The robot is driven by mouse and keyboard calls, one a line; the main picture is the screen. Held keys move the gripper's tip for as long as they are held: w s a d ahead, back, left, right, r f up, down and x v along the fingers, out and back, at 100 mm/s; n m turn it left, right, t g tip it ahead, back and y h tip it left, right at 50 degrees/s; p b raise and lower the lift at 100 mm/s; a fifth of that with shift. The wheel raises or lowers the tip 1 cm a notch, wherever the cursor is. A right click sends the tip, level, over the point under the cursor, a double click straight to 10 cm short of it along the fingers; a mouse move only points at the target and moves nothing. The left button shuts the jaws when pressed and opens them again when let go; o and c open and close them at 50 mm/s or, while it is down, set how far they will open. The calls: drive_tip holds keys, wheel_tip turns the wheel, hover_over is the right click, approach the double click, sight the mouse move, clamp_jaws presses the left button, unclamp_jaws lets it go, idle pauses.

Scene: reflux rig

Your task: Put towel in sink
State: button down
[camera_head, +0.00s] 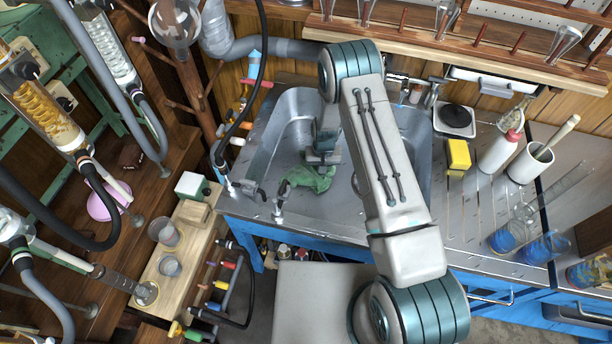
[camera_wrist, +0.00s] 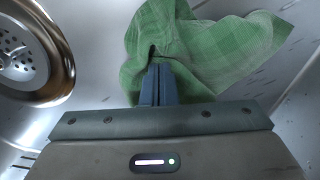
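The green checked towel (camera_head: 313,180) is inside the left basin of the metal sink (camera_head: 262,150), low in the basin near its front. In the wrist view the towel (camera_wrist: 215,45) is bunched around my fingertips and spreads out to the upper right. My gripper (camera_head: 322,160) is down in the basin, behind the towel in the head view. In the wrist view my gripper's two fingers (camera_wrist: 158,82) are close together, with the cloth at their tips. The very tips are hidden in the folds. The round drain (camera_wrist: 18,55) is to the left of the towel.
Taps (camera_head: 280,200) rise at the front-left edge. Glassware and hoses crowd the left side. A wooden rack (camera_head: 470,45) runs behind the sink.

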drive_tip(key=shift+r, duration=0.15)
wheel_tip(320, 180, up, 9)
drive_tip(key=p, duration=0.4)
